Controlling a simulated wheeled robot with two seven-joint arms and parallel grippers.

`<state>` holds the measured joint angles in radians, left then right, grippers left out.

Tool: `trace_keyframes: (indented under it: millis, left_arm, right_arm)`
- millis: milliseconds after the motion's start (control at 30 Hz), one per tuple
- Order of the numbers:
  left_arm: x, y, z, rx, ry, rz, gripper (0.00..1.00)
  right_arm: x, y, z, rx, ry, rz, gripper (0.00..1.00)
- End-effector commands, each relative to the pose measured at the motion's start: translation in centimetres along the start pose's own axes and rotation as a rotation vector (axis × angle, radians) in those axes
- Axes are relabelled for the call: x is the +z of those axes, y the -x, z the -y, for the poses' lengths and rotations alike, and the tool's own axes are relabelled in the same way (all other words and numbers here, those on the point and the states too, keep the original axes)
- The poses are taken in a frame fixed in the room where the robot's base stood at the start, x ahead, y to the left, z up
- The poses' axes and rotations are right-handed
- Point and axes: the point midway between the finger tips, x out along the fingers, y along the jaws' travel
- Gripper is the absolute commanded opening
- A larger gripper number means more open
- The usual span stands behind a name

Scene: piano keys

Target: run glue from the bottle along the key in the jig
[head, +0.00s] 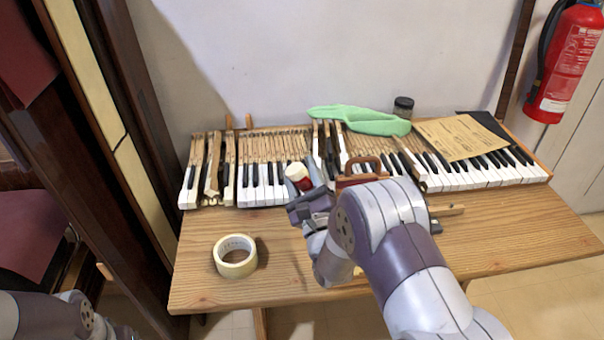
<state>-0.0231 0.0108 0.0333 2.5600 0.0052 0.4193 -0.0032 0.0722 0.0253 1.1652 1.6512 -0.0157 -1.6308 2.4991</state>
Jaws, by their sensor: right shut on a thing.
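My right gripper (305,186) is over the front of the keyboard, left of the middle of the table. It is shut on a small red and white bottle (298,173), which I take to be the glue bottle. The bottle looks tilted, and its lower part is partly hidden by the fingers. A pale wooden piece (447,210) sticks out to the right from behind my right forearm; it may be the key in the jig, but the arm hides most of that spot. My left arm shows at the bottom left corner; its gripper is out of view.
A row of piano keys (480,178) lies along the back of the wooden table (520,235). A tape roll (235,257) sits front left. A brown handled object (362,172) stands by the keys.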

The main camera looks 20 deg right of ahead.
Motion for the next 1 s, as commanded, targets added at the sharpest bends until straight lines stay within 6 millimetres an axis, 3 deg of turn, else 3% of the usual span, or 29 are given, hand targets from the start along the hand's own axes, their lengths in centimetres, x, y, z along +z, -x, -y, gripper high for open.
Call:
trace_keyframes:
  millis: [267, 1000]
  left_arm:
    - [0.0, -0.3, 0.0, 0.0, 0.0, 0.0, 0.72]
    - [0.1, -0.9, 0.0, 0.0, 0.0, 0.0, 0.72]
  right_arm:
    - [-0.3, 0.1, 0.0, -0.002, 0.0, 0.001, 0.19]
    - [-3.9, 1.2, 5.4, -0.003, 0.002, 0.0, 0.19]
